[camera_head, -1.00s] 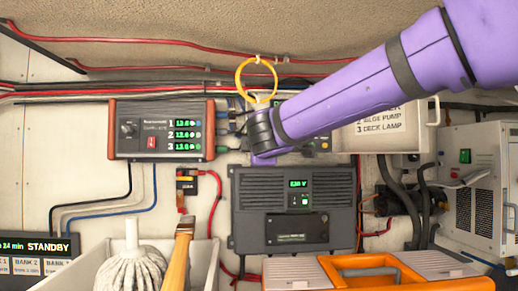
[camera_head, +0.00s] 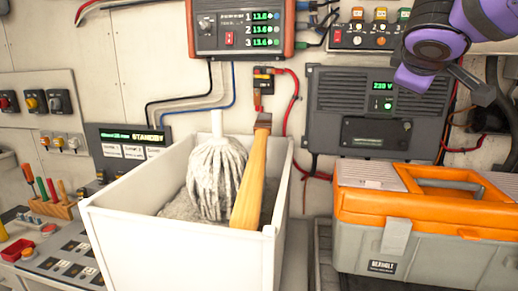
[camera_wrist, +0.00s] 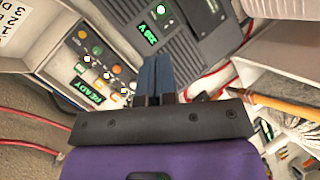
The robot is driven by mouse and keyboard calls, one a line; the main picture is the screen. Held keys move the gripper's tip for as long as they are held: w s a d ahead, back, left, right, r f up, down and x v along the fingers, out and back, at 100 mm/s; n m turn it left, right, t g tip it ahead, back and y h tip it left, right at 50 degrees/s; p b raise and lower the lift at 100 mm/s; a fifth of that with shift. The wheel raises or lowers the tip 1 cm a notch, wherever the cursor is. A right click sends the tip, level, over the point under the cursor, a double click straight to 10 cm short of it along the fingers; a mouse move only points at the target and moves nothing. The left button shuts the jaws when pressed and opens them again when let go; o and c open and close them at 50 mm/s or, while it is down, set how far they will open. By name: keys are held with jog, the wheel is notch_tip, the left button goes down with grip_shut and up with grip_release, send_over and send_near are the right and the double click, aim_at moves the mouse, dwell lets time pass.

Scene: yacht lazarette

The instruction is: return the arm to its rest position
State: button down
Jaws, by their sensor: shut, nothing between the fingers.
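My gripper (camera_wrist: 155,78) shows in the wrist view with its blue-grey fingers together and nothing between them. It points toward the wall gear, near the 230 V unit (camera_wrist: 165,30) and a button panel with a green READY display (camera_wrist: 88,92). In the head view my purple arm (camera_head: 432,35) is bent at the upper right, in front of the right part of the 230 V unit (camera_head: 335,100) and above the orange toolbox. The fingertips are hard to make out there.
A white bin (camera_head: 180,243) holds a mop head (camera_head: 216,180) and a wooden-handled tool (camera_head: 250,180). An orange and grey toolbox (camera_head: 390,212) stands right of it. A red-framed meter (camera_head: 240,28) and the button panel (camera_head: 352,37) are on the wall. Switches (camera_head: 55,265) fill the lower left.

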jog(key=s+f+m+g+y, duration=0.3)
jog(key=s+f, duration=0.4)
jog(key=s, duration=0.3)
jog(key=s+f+m+g+y, duration=0.2)
jog(key=s+f+m, duration=0.3)
jog(key=s+f, duration=0.3)
jog(key=shift+s+d+f+g+y, duration=0.25)
jog(key=shift+s+g+y, duration=0.25)
jog(key=shift+s, duration=0.7)
